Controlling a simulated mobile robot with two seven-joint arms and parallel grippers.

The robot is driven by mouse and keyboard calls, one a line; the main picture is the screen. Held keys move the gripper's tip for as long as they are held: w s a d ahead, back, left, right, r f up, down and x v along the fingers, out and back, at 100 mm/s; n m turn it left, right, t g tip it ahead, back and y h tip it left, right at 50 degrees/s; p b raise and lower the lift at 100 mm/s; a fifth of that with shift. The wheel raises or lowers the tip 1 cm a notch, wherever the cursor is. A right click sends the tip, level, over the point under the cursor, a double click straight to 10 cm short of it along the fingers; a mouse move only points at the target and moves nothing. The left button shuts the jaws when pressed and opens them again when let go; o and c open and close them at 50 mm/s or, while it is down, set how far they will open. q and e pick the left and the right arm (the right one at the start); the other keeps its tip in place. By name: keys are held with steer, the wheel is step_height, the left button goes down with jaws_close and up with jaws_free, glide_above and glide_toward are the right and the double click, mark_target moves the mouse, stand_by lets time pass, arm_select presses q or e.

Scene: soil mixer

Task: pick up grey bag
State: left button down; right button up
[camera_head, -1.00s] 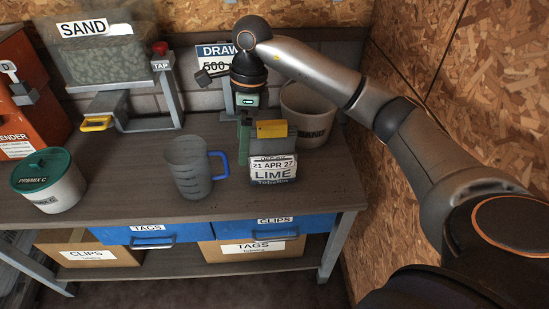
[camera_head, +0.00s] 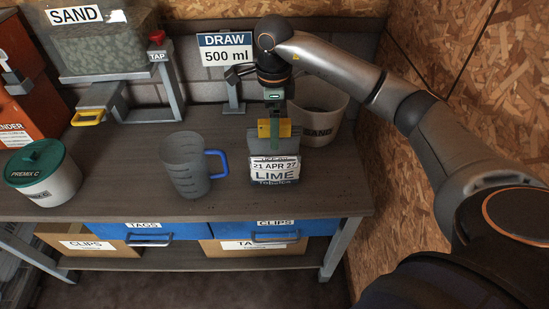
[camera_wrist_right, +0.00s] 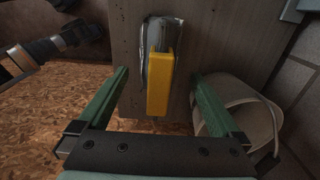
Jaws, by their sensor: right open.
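The grey bag (camera_head: 276,145), labelled LIME and dated 21 APR 27, stands upright on the workbench (camera_head: 120,165) with a yellow clip (camera_head: 268,128) across its top. My right gripper (camera_head: 274,122) points down at the top of the bag, with its green fingers apart. In the right wrist view the yellow clip (camera_wrist_right: 160,80) and the grey bag (camera_wrist_right: 160,33) show between the two open fingers, with a gap on each side. Contact with a finger cannot be seen.
A jug with a blue handle (camera_head: 186,165) stands just left of the bag. A SAND bucket (camera_head: 318,112) stands close behind it at the right. A DRAW 500 ml sign (camera_head: 226,50) is at the back. A PREMIX C tub (camera_head: 42,175) stands at the far left.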

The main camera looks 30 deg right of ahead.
mark_target(274, 154)
step_height(274, 154, down, 6)
steer(key=shift+r, duration=0.15)
steer(key=shift+c, duration=0.2)
jaws_close()
steer(key=shift+r, duration=0.15)
stand_by(0.6)
